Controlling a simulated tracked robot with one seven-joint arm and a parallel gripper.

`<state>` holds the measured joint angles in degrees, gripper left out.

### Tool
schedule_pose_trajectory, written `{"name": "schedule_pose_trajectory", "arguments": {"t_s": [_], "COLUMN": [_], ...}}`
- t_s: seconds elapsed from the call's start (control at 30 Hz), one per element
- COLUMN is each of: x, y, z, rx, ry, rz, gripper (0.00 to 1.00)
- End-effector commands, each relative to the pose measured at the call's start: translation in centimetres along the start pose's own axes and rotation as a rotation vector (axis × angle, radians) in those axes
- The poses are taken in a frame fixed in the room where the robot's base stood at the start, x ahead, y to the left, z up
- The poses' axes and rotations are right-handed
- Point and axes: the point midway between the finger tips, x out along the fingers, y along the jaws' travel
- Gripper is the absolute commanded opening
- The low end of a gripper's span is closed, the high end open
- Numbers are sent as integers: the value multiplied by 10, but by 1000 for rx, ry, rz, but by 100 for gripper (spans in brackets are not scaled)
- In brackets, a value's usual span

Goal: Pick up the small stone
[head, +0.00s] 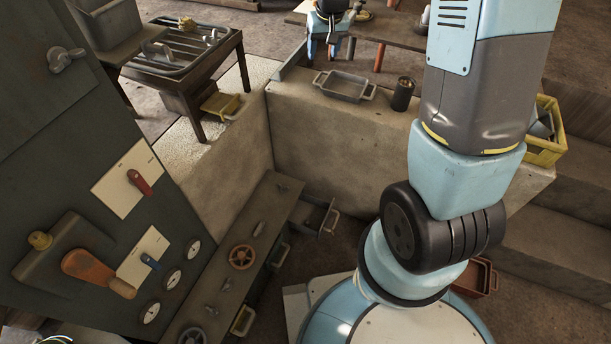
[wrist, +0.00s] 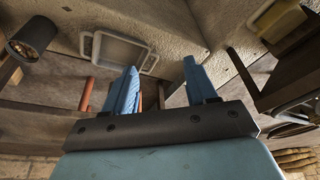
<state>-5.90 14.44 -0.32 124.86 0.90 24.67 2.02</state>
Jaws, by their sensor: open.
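I cannot make out a small stone in either view. My gripper (head: 331,46) hangs at the top of the head view, above and beyond the shallow grey tray on the pale ledge. In the wrist view my gripper (wrist: 161,84) has its two blue fingers spread wide apart, with nothing between them. The grey tray (head: 344,86) looks empty; it also shows in the wrist view (wrist: 118,52), beyond the left finger.
A dark cup (head: 403,94) stands right of the tray on the ledge (head: 300,117). A yellow crate (head: 547,136) is farther right. A control panel (head: 75,150) with levers and gauges fills the left. A wooden table (head: 395,35) with small items is behind. My arm blocks the right.

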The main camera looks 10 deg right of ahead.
Motion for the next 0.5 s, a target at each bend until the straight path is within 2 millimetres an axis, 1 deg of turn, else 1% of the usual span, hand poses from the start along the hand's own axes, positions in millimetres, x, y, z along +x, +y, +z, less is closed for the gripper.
{"name": "schedule_pose_trajectory", "arguments": {"t_s": [0.03,0.17,0.2,0.37,0.5], "x": [17,57,69,120,166], "y": [-2,-8,-10,-17,-24], "z": [-2,-8,-9,-10,-7], "rx": [-2,-6,-7,-12,-16], "ry": [-13,-31,-36,-59,-78], "rz": [0,-1,-2,-2,-3], "gripper": [57,57,57,57,57]}}
